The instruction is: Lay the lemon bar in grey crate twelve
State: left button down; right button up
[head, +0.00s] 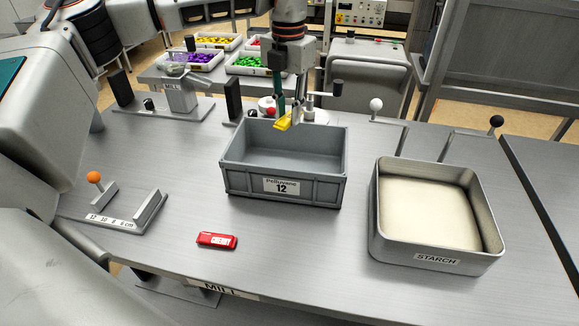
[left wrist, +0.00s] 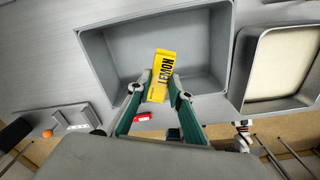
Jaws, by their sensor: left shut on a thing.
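The yellow lemon bar (head: 284,122) is held in my left gripper (head: 287,108) above the far part of grey crate twelve. In the left wrist view the bar (left wrist: 161,75) reads "LEMON" and sits between both fingertips, with the crate's empty floor behind it. The grey crate (head: 243,184) carries a label with the number 12 and stands upright on the bench. The bar appears to be over the crate's opening near its far wall; its exact height above the floor is hard to tell. My right gripper is not seen in either view.
A red cherry bar (head: 217,240) lies on the bench in front of the crate. A square tray marked starch (head: 420,257) stands to the right. An orange-knobbed gauge (head: 95,178) is at left. Trays of coloured sweets (head: 247,66) stand behind. Bench is clear between crate and starch tray.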

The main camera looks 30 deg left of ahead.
pick_arm(q)
notch_tip(320, 180, down, 11)
jog(key=shift+f+p, duration=0.2)
jog(key=shift+p, duration=0.2)
notch_tip(320, 180, down, 5)
jog(key=shift+r+p, duration=0.1)
jog(key=shift+p, duration=0.2)
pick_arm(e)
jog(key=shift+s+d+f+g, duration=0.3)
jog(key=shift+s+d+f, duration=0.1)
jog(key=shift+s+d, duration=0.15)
pick_arm(q)
jog(key=shift+f, duration=0.25)
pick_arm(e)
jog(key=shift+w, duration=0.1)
pick_arm(q)
jog(key=shift+f, duration=0.1)
jog(key=c, duration=1.8)
grip_release()
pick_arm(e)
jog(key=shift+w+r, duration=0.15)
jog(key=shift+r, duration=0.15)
